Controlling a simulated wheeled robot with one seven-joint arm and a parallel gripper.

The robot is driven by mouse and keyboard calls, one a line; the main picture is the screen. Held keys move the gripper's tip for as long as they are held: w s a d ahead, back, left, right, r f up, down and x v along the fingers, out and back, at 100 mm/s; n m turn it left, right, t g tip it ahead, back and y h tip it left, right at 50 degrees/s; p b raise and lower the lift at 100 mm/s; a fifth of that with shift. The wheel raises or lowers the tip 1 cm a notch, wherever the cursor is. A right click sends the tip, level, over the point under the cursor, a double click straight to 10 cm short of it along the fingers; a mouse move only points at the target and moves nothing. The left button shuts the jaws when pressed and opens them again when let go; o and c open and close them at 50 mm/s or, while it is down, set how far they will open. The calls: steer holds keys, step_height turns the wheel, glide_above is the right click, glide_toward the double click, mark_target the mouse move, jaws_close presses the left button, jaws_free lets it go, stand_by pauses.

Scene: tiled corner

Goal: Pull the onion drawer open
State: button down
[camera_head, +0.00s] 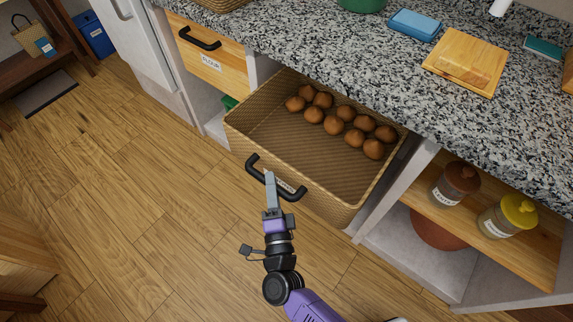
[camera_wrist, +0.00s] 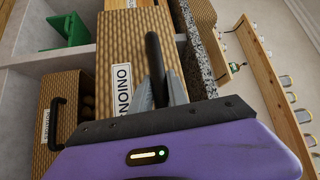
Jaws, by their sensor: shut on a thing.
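The onion drawer (camera_head: 285,158) is a woven basket drawer, pulled well out from under the counter. Several brown onions (camera_head: 333,124) lie at its back. Its black bar handle (camera_head: 256,170) is on the front face, beside a white label. My gripper (camera_head: 269,180) is at the handle and shut on it. In the wrist view, the fingers (camera_wrist: 160,92) close around the dark handle (camera_wrist: 154,58), next to the label reading ONION (camera_wrist: 122,92). The fingertips partly hide the handle.
A speckled granite counter (camera_head: 300,45) runs above, with a wooden board (camera_head: 465,62) on it. A closed flour drawer (camera_head: 205,60) is to the left. An open shelf (camera_head: 500,235) with jars is to the right. The wooden floor (camera_head: 130,180) in front is clear.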

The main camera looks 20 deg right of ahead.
steer(key=shift+s+a, duration=0.75)
steer(key=shift+a, duration=0.2)
steer(key=c, duration=1.3)
jaws_free()
steer(key=s+a+f, duration=0.1)
steer(key=s, duration=0.6)
steer(key=shift+s, duration=0.25)
steer(key=shift+f, duration=0.1)
